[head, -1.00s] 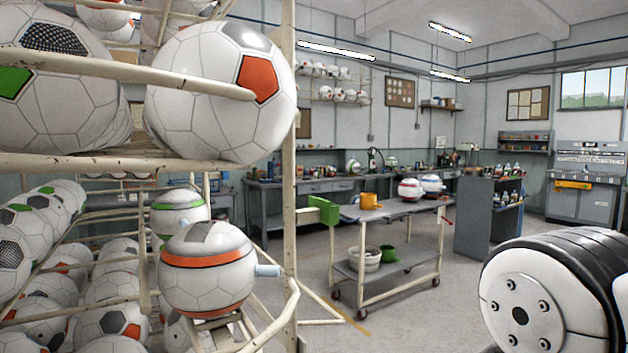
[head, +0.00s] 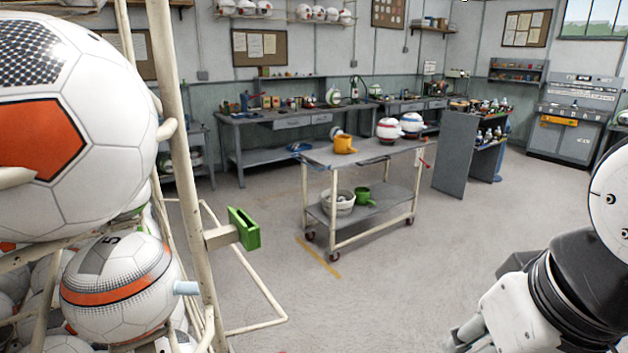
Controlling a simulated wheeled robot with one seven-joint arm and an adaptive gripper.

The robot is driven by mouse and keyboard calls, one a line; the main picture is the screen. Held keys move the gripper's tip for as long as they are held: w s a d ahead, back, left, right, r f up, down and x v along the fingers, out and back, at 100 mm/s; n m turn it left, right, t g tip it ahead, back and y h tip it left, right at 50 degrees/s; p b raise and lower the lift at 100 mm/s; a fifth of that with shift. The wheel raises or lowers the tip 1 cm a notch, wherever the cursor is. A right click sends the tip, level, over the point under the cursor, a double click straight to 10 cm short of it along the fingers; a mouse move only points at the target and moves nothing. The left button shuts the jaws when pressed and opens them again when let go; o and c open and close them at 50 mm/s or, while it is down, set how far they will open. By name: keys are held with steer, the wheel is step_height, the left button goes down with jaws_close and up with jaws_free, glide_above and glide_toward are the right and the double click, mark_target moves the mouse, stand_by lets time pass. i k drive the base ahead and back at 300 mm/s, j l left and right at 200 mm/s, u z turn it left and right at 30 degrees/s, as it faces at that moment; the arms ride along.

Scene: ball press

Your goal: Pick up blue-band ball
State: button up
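The blue-band ball (head: 412,123), white with a blue band, stands on the top shelf of a grey wheeled cart (head: 330,155) in the middle distance. A ball with a red band (head: 388,130) stands just left of it and in front, covering part of its left side. Part of my arm shows at the lower right, far nearer than the cart.
A cream rack with large balls (head: 70,130) stands close on the left, with a green-ended bracket (head: 243,228) sticking out. An orange mug (head: 344,144) is on the cart; a white bucket (head: 338,203) and green pot (head: 363,196) are below. The floor (head: 390,275) before the cart is open.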

mark_target(411, 124)
steer(key=i+l+z, duration=0.3)
steer(key=i, duration=0.7)
steer(key=i+z, duration=0.25)
steer(key=i, duration=3.4)
steer(key=i+u, duration=0.1)
steer(key=i, duration=0.45)
steer(key=i+l+u, duration=0.1)
steer(key=i, duration=0.45)
steer(key=i+l+u, duration=0.1)
steer(key=i, duration=0.45)
